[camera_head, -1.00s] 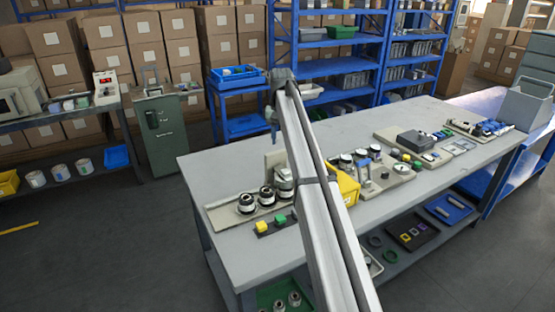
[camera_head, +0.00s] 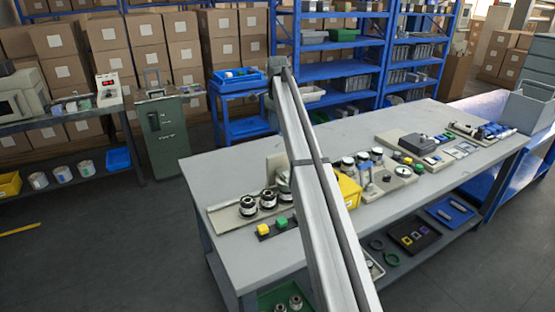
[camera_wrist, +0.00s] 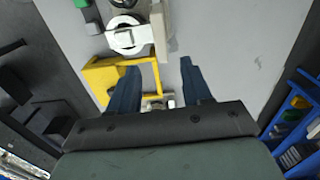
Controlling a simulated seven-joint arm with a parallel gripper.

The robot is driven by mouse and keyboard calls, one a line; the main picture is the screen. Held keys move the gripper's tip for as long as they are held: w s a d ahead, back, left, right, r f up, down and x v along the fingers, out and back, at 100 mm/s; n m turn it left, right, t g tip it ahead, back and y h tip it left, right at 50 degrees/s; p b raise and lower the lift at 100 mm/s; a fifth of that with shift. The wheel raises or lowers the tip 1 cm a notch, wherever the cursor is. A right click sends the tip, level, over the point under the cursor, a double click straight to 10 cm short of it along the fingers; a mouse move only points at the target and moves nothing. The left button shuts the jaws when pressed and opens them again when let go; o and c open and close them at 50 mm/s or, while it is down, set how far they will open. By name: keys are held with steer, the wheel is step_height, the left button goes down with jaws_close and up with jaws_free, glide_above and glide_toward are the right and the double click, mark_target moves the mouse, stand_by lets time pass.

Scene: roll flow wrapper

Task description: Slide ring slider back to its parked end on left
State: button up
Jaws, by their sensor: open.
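My gripper (camera_wrist: 160,78) shows in the wrist view with its two dark blue fingers apart and nothing clearly held between them. A yellow bracket (camera_wrist: 97,80) lies beside and partly behind the left finger; its yellow body (camera_head: 348,190) also shows in the head view, right of my arm. A white round part with a ring (camera_wrist: 124,35) is beyond the bracket. A small metallic piece (camera_wrist: 158,103) shows low between the fingers, partly hidden by the gripper body. I cannot tell which part is the ring slider. My arm hides the gripper in the head view.
The grey bench (camera_head: 225,165) carries several black-and-white knobs (camera_head: 268,198) on a plate, left of my arm, with yellow and green buttons (camera_head: 263,229) in front. More devices (camera_head: 415,143) stand to the right. The bench's back left is clear.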

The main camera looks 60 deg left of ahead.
mark_target(277, 155)
step_height(277, 155, down, 14)
steer(key=shift+r, duration=0.1)
stand_by(0.6)
jaws_close()
stand_by(0.5)
